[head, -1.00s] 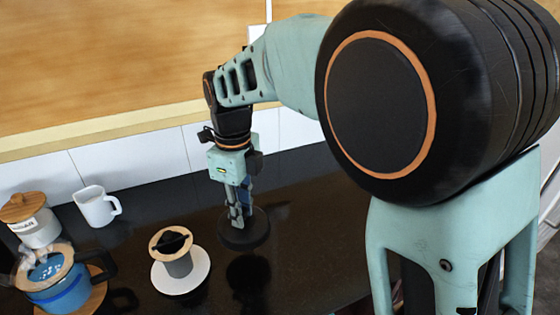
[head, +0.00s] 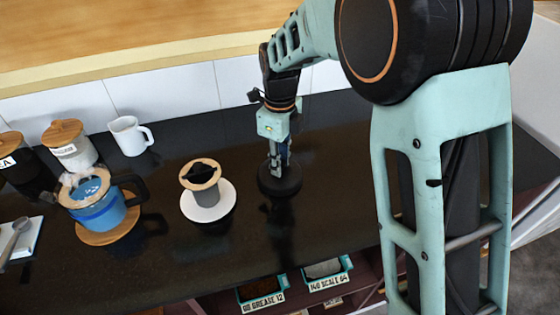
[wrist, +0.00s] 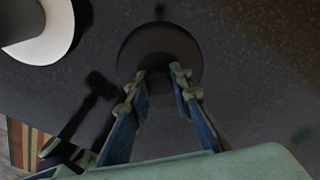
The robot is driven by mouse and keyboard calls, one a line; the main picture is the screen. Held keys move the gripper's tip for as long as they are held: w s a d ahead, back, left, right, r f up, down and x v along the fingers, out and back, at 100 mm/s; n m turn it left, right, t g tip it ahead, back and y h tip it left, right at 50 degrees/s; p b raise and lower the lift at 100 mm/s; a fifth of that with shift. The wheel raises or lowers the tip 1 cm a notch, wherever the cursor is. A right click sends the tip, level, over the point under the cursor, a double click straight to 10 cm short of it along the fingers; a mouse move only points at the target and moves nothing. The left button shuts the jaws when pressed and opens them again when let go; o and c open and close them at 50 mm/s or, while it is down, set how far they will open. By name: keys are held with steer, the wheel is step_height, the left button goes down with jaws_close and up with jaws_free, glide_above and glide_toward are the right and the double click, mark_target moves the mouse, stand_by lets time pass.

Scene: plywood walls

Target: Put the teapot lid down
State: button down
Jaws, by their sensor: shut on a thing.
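The teapot lid (head: 292,185) is a round black disc, low over the dark counter. My gripper (head: 279,165) points down and is shut on the lid's top, near its middle. In the wrist view, the lid (wrist: 150,42) lies beyond my fingertips (wrist: 158,78), which hide part of it. I cannot tell whether its underside touches the counter. A blue glass teapot (head: 100,214) with an open, steaming top stands at the left on a round wooden board (head: 112,236).
A grey cup with a wooden ring and black top (head: 203,172) stands left of the lid on a white saucer (head: 208,213). A white mug (head: 129,137) and canisters (head: 72,146) stand by the wall. The dark counter (head: 350,135) right of the lid is clear.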

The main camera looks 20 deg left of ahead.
steer(key=shift+f, duration=0.2)
steer(key=c, duration=1.7)
jaws_free()
steer(key=shift+c, duration=0.2)
step_height(320, 180, up, 12)
steer(key=shift+r, duration=0.25)
steer(key=shift+s+p, duration=0.1)
steer(key=shift+p, duration=0.25)
